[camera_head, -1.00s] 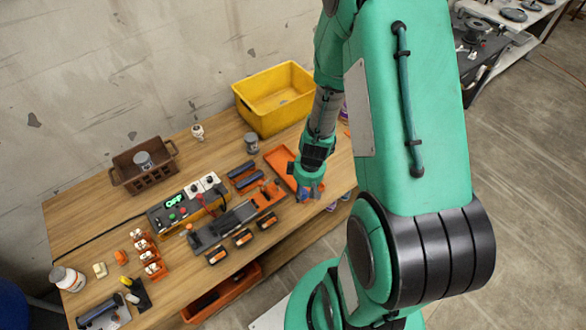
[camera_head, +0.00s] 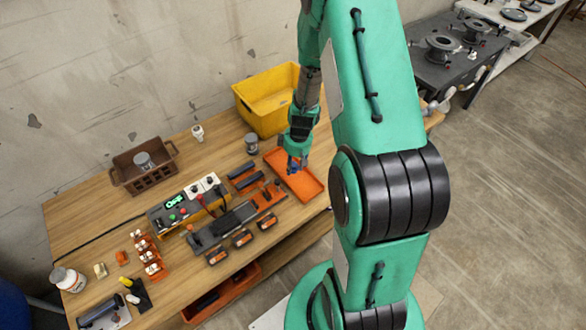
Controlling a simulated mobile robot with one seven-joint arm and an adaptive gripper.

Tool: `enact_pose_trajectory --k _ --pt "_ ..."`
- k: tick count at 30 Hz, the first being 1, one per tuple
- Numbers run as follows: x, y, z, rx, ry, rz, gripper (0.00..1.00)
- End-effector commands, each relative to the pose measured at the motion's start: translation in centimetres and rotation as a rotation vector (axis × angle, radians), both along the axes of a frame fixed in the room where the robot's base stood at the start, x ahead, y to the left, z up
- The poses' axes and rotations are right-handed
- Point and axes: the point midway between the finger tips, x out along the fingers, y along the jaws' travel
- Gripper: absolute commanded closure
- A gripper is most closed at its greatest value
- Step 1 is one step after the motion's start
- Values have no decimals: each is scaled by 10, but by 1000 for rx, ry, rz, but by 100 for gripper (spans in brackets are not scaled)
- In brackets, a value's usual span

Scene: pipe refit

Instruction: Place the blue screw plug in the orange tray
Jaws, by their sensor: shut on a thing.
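The orange tray (camera_head: 309,188) lies near the right end of the wooden table, more of it in view than my arm covers. My gripper (camera_head: 296,168) is over the tray, pointing down. It is shut on a small blue piece, the blue screw plug (camera_head: 293,165), which shows between the fingers. The plug is small in the picture and partly hidden by the fingers. I cannot tell whether it touches the tray floor or is held a little above it.
A yellow bin (camera_head: 262,104) stands behind the tray and a grey cylinder (camera_head: 251,143) to its left. A clamp fixture (camera_head: 222,227) and a control box (camera_head: 180,208) lie left of the tray. A brown crate (camera_head: 144,176) stands at the back left. The tray's front half looks empty.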

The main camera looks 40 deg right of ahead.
Motion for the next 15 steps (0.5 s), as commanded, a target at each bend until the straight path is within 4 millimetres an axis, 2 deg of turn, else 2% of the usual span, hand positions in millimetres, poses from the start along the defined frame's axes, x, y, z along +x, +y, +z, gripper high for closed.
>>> enact_pose_trajectory --k 6,15 --pt "11 -5 -1 0 1 0 84" --pt "11 -5 -1 0 1 0 84"
